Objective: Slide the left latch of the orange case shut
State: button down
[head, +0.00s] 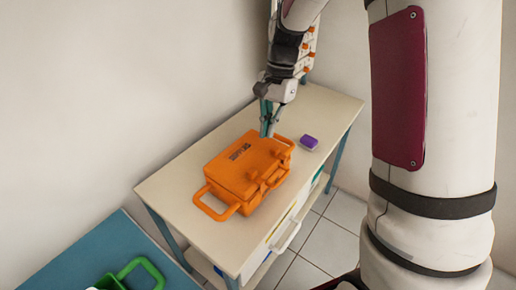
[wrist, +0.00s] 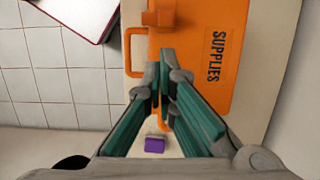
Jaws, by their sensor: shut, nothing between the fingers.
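The orange case (head: 240,165) lies closed on the table, its lid marked with dark lettering; in the wrist view the lid (wrist: 215,80) reads SUPPLIES. Orange latch blocks show along its right-hand side in the head view, one (head: 253,176) nearer and one (head: 281,154) farther. In the wrist view one orange block (wrist: 163,18) shows above my fingertips. I cannot tell which is the left latch or how far it has slid. My gripper (head: 267,132) is shut and empty, pointing down at the far end of the case. Its fingertips (wrist: 165,62) hide part of the case edge; contact is unclear.
A purple block (head: 309,142) lies on the cream table (head: 170,183) right of the case. Orange handles stick out from the case, one (head: 212,205) at its near end. A wall borders the table's left. A blue surface with a green handle (head: 147,270) stands at lower left.

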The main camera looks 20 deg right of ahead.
aim_at(254, 170)
jog(key=shift+w+d+f, duration=0.15)
jog(key=shift+w+f, duration=0.25)
jog(key=p+x, duration=0.1)
jog(key=x, duration=0.9)
jog(key=shift+s, duration=0.1)
jog(key=s+a, duration=0.1)
jog(key=s+a+p, duration=0.1)
jog(key=a, duration=0.1)
jog(key=shift+w, duration=0.1)
dwell(0.4)
